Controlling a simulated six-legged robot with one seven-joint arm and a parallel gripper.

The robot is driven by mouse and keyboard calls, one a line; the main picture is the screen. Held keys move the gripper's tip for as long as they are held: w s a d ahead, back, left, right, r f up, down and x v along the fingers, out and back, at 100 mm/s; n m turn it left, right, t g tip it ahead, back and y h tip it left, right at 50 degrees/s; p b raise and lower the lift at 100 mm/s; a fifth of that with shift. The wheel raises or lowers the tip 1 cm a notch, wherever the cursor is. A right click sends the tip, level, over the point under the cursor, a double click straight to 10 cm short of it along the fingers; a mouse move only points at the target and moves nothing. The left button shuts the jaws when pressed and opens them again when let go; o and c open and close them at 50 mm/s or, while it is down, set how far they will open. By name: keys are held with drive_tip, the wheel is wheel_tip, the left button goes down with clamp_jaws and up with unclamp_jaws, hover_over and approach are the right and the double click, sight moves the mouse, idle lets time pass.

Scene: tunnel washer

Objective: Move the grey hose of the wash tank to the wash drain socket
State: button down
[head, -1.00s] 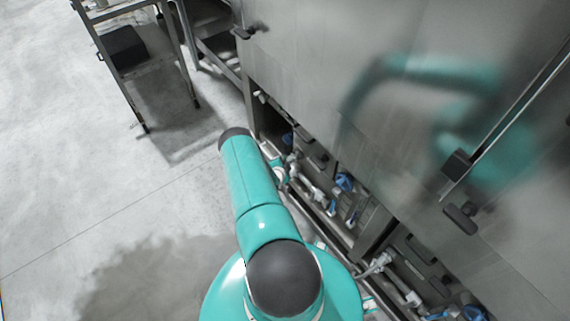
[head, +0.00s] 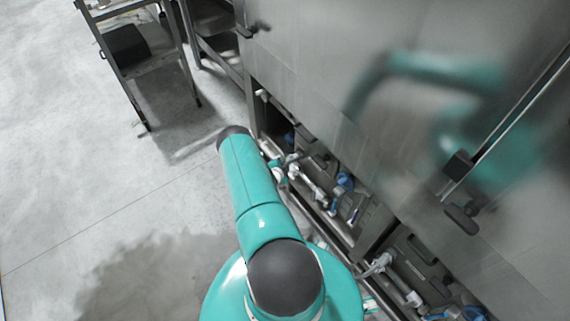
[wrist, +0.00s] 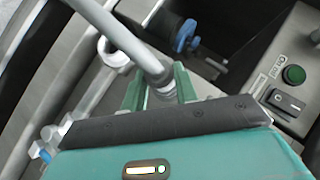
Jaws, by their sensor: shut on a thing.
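In the wrist view my gripper (wrist: 157,88) has its green fingers on both sides of the end of a grey hose (wrist: 103,20) and is shut on it. The hose runs from the top left down to the fingers. A round grey pipe fitting (wrist: 113,52) stands just left of the hose, apart from the fingers. I cannot tell which fitting is the wash drain socket. In the head view my teal arm reaches toward the low opening of the washer and hides most of the gripper and hose.
A blue valve handle (wrist: 184,36) lies beyond the fingers. A control box with a green button (wrist: 293,75) and black switch (wrist: 286,101) stands close on the right. The steel washer wall (head: 340,100) rises right, a rack (head: 150,65) stands behind, and open floor (head: 70,160) lies left.

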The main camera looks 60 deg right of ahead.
drive_tip(key=shift+w+a, duration=0.4)
drive_tip(key=shift+a, duration=0.35)
drive_tip(key=shift+w+a, duration=0.4)
drive_tip(key=shift+a, duration=0.35)
drive_tip(key=shift+a, duration=0.1)
idle(0.3)
